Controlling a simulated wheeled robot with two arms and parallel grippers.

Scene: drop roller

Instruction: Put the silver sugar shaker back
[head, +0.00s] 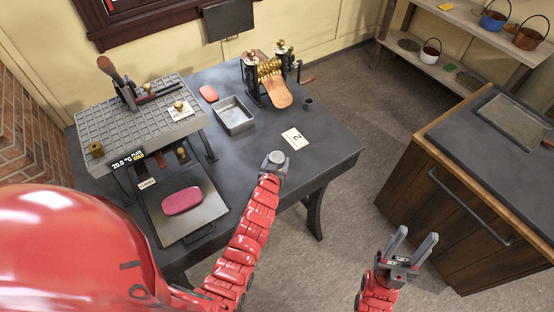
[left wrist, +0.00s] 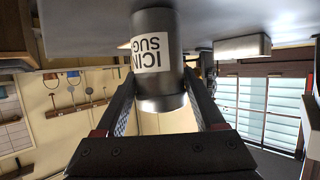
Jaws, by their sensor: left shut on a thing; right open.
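The silver sugar shaker (left wrist: 160,85) is a metal cylinder with a white label reading "ICING SUG…" in the left wrist view, where the picture is upside down. My left gripper (left wrist: 158,112) is shut on it, one finger on each side. In the head view the shaker's round grey top (head: 277,157) shows at the end of my left arm, by the front edge of the dark table (head: 325,150). I cannot tell whether its base touches the table. My right gripper (head: 412,240) is open and empty, over the floor between the table and the wooden cabinet.
A card marked 2 (head: 294,138), a small dark cup (head: 308,104), a metal tray (head: 234,117) and a brass roller machine (head: 270,75) stand beyond the shaker. A gridded stand (head: 140,120) and a pink slab on a plate (head: 182,202) are left. A cabinet (head: 450,205) stands right.

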